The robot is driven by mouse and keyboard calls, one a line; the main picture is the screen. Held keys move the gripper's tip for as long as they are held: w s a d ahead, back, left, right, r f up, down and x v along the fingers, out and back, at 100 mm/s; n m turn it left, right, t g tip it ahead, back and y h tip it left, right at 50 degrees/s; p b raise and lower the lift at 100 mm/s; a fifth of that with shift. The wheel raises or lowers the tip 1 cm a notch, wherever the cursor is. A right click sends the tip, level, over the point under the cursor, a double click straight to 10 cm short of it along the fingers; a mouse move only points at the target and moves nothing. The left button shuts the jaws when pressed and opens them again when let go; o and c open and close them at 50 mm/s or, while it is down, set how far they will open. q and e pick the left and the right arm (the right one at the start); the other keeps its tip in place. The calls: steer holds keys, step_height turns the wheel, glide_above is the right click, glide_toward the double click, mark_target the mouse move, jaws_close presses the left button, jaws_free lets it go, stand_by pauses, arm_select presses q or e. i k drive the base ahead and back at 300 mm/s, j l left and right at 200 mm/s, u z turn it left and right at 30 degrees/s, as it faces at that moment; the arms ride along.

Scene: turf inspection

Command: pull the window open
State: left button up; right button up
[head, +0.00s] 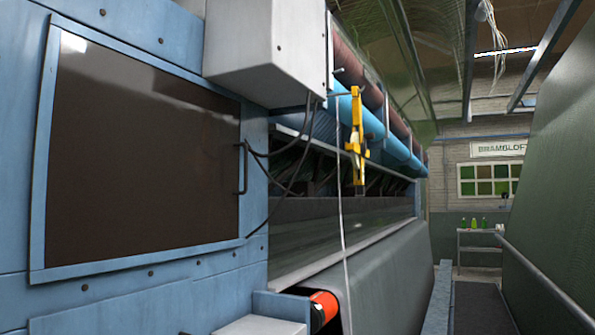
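A large dark window (145,155) in a light blue frame is set in the side of a blue machine at the left. Its frame lies flat against the machine, so the window looks closed. A black upright bar handle (244,168) is at its right edge. Another, small window (487,179) with green panes is on the far brick wall. Neither of my grippers shows in the head view, and nothing is seen touching the handle.
Dark cables (290,185) hang right of the handle. A grey box (265,45) juts out above. A yellow tool (356,140) hangs by the rollers. A narrow walkway (480,308) runs between the machine and a green sheet (560,190). A small table (480,232) holds bottles.

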mark_target(143, 158)
steer(key=i+l, duration=0.15)
steer(key=l, duration=0.35)
steer(key=i+l+u, duration=0.15)
steer(key=l, duration=0.4)
steer(key=i+l, duration=0.1)
steer(key=l, duration=0.4)
steer(key=i+l+u, duration=0.1)
steer(key=l, duration=0.45)
steer(key=i+l+u, duration=0.1)
steer(key=l, duration=0.45)
